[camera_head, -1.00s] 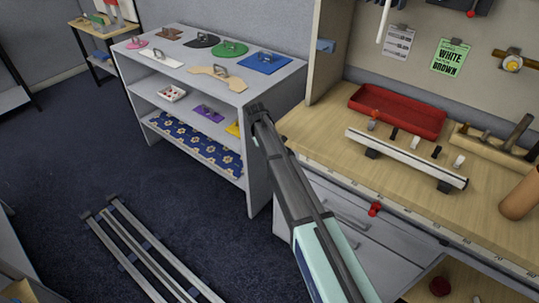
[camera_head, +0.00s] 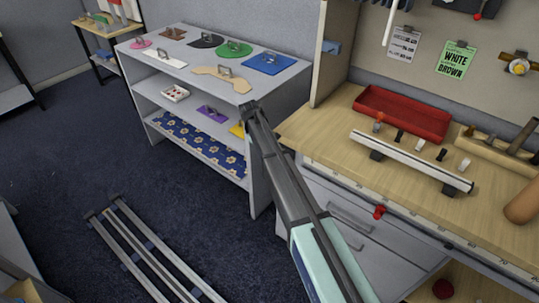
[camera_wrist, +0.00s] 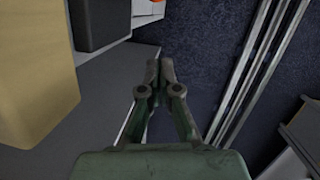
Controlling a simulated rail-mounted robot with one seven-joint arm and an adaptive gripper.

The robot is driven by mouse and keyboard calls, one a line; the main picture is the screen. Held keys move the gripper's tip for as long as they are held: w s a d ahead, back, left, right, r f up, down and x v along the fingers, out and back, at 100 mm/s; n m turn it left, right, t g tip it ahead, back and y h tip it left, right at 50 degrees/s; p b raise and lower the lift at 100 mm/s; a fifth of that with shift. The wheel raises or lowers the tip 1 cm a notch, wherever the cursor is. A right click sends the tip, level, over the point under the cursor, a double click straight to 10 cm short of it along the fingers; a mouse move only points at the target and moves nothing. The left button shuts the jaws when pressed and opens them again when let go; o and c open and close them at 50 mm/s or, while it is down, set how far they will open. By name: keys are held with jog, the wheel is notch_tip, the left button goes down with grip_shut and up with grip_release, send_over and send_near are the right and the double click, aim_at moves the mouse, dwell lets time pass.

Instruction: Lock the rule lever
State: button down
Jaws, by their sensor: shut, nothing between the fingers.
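A small red lever or knob (camera_head: 379,212) sits at the front edge of the wooden workbench, by the marked rule strip (camera_head: 400,217) along that edge. I cannot tell its locked state at this size. My gripper (camera_head: 247,108) is in front of the shelf unit, well to the left of the red lever and apart from it. In the wrist view my gripper (camera_wrist: 160,72) has its fingertips together and holds nothing. The red lever is not recognisable in the wrist view.
The workbench (camera_head: 330,130) carries a red tray (camera_head: 402,112) and a long pale rail (camera_head: 410,160) with small knobs behind it. A grey shelf unit (camera_head: 262,88) with coloured templates stands left. Metal rails (camera_head: 150,252) lie low at left; dark floor (camera_head: 70,160) is open.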

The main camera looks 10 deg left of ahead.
jog(key=w+a+r+b, duration=0.1)
jog(key=w+a+r, duration=0.1)
jog(key=a+r, duration=0.4)
jog(key=shift+w+r+b, duration=0.15)
jog(key=shift+r+b, duration=0.2)
jog(key=shift+b, duration=0.05)
